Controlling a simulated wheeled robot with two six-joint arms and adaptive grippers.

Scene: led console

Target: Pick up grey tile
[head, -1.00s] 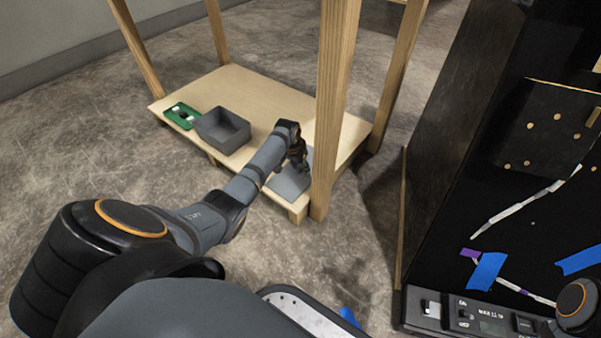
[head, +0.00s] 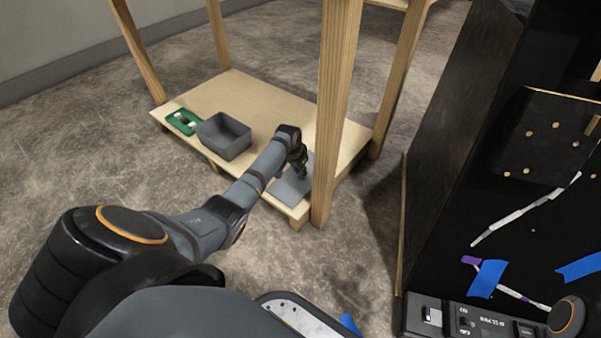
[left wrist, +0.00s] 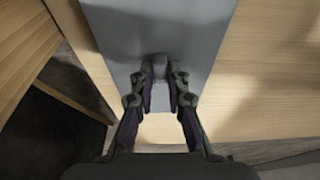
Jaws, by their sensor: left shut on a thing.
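The grey tile (head: 290,188) is a flat square on the low wooden shelf (head: 262,101), by its front edge next to a post. My left gripper (head: 302,172) is over the tile. My right gripper does not show.
A grey open box (head: 224,137) and a green tray (head: 184,121) with small items stand on the shelf's left part. A wooden post (head: 335,110) rises right beside the tile. A black console (head: 500,200) with cables and blue tape stands at right.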

